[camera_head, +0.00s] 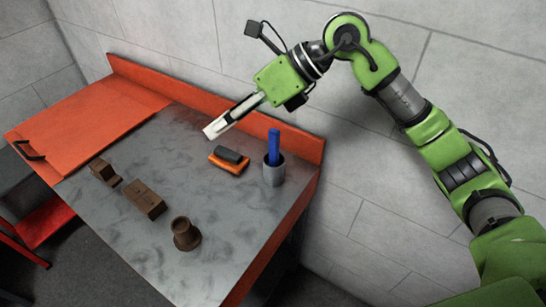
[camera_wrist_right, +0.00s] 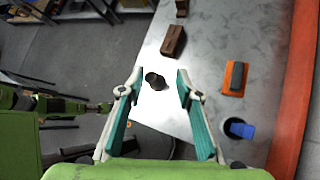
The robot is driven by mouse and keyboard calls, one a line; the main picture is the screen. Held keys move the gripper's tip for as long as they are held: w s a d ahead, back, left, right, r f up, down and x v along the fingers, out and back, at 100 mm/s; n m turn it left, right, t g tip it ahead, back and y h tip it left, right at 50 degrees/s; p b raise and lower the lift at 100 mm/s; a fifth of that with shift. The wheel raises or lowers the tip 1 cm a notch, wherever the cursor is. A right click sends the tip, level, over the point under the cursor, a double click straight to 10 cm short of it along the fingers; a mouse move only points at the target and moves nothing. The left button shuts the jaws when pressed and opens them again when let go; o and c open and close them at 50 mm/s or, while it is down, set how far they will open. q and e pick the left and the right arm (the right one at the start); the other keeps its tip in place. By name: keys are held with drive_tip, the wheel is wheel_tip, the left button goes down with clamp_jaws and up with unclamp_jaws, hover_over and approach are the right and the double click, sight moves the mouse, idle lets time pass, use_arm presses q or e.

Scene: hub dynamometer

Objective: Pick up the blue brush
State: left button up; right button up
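The blue brush (camera_head: 274,143) stands upright in a grey cup (camera_head: 273,176) near the table's right back corner. In the right wrist view, the brush (camera_wrist_right: 247,131) and the cup (camera_wrist_right: 228,127) are at the lower right, outside the space between the fingers. My right gripper (camera_head: 209,130) is above the table, to the left of the brush and apart from it. The right wrist view shows its teal-padded fingers (camera_wrist_right: 158,80) spread with nothing held. The lower part of the brush is hidden in the cup.
An orange and dark block (camera_head: 229,160) lies left of the cup. Brown blocks (camera_head: 145,198) and a brown flared piece (camera_head: 186,234) stand farther forward. A raised orange edge (camera_head: 311,150) runs along the back. An orange panel (camera_head: 90,120) covers the left end.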

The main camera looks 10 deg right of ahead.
sight(276, 131)
drive_tip(key=w+d+m+t+h, duration=0.1)
drive_tip(key=w+d+h, duration=0.15)
drive_tip(key=d, duration=0.45)
drive_tip(key=w+d+t+h, duration=0.1)
drive_tip(key=w+d+h, duration=0.1)
drive_tip(key=d+h, duration=0.35)
drive_tip(key=shift+y, duration=0.6)
drive_tip(key=f, duration=0.2)
drive_tip(key=w+f+p, duration=0.1)
drive_tip(key=f, duration=0.1)
drive_tip(key=w+f+p, duration=0.1)
drive_tip(key=f, duration=0.2)
drive_tip(key=shift+w+a+f, duration=0.1)
drive_tip(key=shift+w, duration=0.05)
drive_tip(key=shift+w+a+f+p, duration=0.1)
drive_tip(key=shift+a+f+p, duration=0.1)
drive_tip(key=shift+f+p, duration=0.4)
drive_tip(key=p+x, duration=0.1)
drive_tip(key=x, duration=0.2)
drive_tip(key=shift+f+p, duration=0.3)
drive_tip(key=shift+p, duration=0.1)
drive_tip(key=shift+w+a+f, duration=0.1)
drive_tip(key=shift+f, duration=0.25)
clamp_jaws()
